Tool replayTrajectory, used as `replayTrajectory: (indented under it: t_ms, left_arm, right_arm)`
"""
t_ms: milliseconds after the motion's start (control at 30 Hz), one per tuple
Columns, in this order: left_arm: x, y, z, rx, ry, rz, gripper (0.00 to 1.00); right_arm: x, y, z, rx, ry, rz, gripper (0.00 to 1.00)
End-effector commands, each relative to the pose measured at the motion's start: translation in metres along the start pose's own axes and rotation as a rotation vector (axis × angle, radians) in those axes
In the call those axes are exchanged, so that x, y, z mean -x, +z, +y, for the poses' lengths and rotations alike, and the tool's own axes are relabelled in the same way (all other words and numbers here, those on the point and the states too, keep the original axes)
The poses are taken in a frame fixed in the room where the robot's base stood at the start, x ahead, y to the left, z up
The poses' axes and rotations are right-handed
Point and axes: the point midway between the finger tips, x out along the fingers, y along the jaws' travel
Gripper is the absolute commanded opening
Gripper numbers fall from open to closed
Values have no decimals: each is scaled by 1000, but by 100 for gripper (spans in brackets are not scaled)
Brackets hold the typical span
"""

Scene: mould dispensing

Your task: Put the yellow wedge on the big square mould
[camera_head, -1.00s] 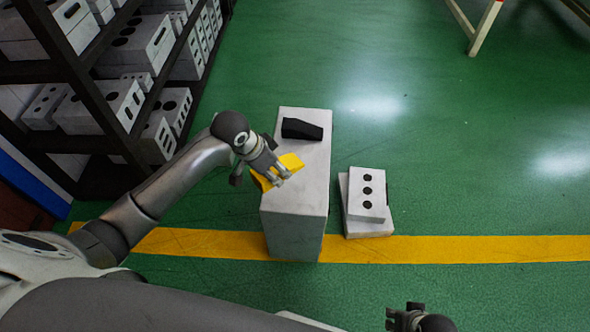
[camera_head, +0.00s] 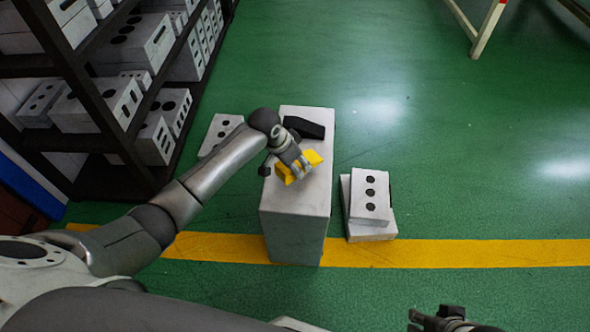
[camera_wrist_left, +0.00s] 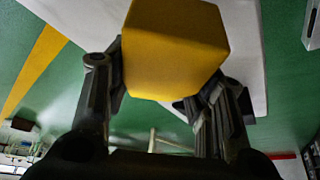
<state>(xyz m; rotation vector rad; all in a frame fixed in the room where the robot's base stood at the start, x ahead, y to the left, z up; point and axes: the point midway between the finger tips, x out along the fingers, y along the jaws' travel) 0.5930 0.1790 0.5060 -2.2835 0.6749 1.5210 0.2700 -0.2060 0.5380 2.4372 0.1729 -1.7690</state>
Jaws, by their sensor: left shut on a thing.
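The gripper is shut on the wedge. The head view does not clearly show a gap under it. A white mould with three dark holes (camera_head: 370,193) lies on a wider white block (camera_head: 372,233) on the floor, right of the stand. I cannot tell which is the big square mould. My right gripper (camera_head: 440,318) is partly cut off at the bottom edge.
The white stand (camera_head: 295,210) is tall and narrow. A black block (camera_head: 305,127) lies on its far part, just beyond the wedge. Another mould (camera_head: 220,130) lies on the floor behind my left arm. A dark shelf (camera_head: 85,90) with several moulds stands left.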

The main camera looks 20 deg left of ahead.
Motion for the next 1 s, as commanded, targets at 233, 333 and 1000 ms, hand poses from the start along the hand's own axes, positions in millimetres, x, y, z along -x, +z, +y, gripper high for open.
replayTrajectory:
  t_ms: [233,333,1000]
  left_arm:
    - [-24,11,0,-1,0,0,19]
    - [-24,11,0,-1,0,0,19]
    - [-26,13,1,0,1,-2,71]
  right_arm:
    - [-15,5,0,0,0,-4,40]
    - [-14,5,0,0,0,-4,40]
    - [-14,4,0,0,0,-3,40]
